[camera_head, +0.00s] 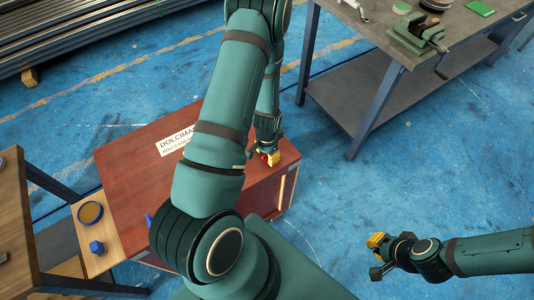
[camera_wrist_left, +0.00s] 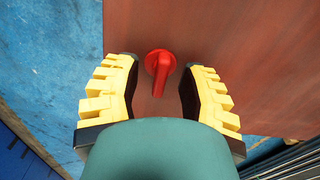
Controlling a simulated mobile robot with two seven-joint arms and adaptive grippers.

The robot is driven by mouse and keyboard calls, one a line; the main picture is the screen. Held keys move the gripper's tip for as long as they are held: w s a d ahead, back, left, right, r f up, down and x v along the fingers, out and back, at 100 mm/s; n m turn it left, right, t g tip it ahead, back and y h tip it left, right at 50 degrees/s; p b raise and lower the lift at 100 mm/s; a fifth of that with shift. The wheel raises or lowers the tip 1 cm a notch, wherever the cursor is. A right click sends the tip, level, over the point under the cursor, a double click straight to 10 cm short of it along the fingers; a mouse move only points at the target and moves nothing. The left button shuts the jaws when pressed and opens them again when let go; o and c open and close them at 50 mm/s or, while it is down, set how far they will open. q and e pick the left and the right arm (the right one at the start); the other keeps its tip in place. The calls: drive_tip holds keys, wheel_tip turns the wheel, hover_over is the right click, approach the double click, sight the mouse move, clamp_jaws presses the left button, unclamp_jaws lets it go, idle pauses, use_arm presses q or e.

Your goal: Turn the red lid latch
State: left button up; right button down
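The red lid latch (camera_wrist_left: 160,70) shows in the left wrist view, a round base with a lever pointing toward the bottom of the picture. It sits on the red-brown lid of a box (camera_head: 129,182). My left gripper (camera_wrist_left: 160,64) is open, with one yellow ridged finger on each side of the latch and a visible gap to both. In the head view, my left gripper (camera_head: 267,155) is at the right part of the lid, and the latch is hard to tell apart there. My right gripper (camera_head: 377,256) is over the blue floor, away from the box; its opening is unclear.
A white label (camera_head: 176,140) lies on the lid, partly behind my arm. A wooden board (camera_head: 108,260) at the left holds a round yellowish dish (camera_head: 90,212) and a blue piece (camera_head: 97,247). A grey workbench (camera_head: 365,45) with a green vise (camera_head: 418,34) stands upper right. Blue floor is clear between.

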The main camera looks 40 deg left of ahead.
use_arm(q)
drive_tip(key=shift+r+p, duration=2.2)
drive_tip(key=shift+r, duration=0.9)
wheel_tip(320, 180, up, 12)
